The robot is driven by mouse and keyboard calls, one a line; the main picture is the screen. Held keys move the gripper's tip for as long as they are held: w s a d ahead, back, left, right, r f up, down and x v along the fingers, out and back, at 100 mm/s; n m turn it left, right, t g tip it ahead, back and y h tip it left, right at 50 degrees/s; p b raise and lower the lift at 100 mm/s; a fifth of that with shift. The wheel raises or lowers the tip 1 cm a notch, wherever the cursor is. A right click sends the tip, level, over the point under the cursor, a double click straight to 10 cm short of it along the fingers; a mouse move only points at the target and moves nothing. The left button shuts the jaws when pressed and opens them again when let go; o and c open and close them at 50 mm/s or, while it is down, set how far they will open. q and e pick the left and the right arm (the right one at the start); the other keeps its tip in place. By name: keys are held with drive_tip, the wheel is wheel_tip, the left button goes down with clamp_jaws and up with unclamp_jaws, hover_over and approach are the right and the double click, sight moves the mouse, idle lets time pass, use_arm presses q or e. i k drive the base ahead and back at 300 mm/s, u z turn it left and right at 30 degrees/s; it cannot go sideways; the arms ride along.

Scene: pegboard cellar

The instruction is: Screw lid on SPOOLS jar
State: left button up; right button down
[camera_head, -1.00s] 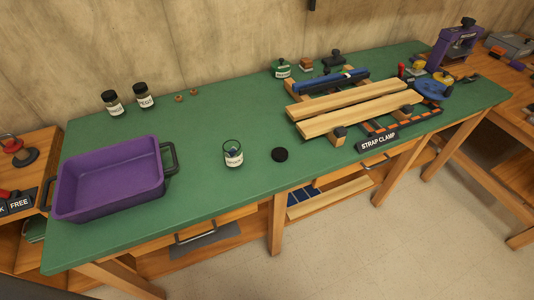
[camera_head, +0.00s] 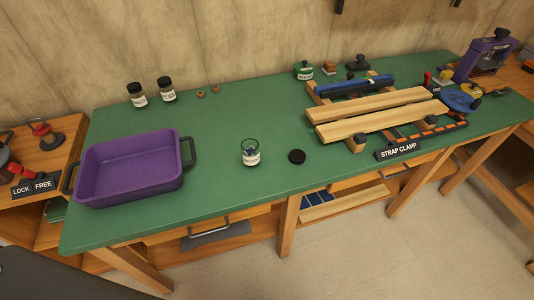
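An open glass jar (camera_head: 250,153) with a white label stands upright near the front middle of the green bench. Its label is too small to read for certain. A black round lid (camera_head: 297,157) lies on the bench just right of the jar, apart from it. Two other jars with dark lids, a left one (camera_head: 137,96) and a right one (camera_head: 167,89), stand at the back left near the wall. Neither of my grippers shows in the view.
A purple tray (camera_head: 131,188) with dark handles sits at the bench's left. Wooden boards (camera_head: 385,118) in a strap clamp fill the right, behind a STRAP CLAMP sign (camera_head: 398,151). The green bench top (camera_head: 222,124) is clear around the jar.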

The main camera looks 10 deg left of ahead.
sight(250, 156)
drive_tip(key=k, duration=1.3)
drive_tip(key=z, duration=0.3)
drive_tip(key=i, duration=0.2)
drive_tip(key=z, duration=1)
drive_tip(key=i, duration=1.35)
drive_tip(key=u, duration=0.6)
drive_tip(key=i, duration=0.35)
drive_tip(key=u, duration=0.5)
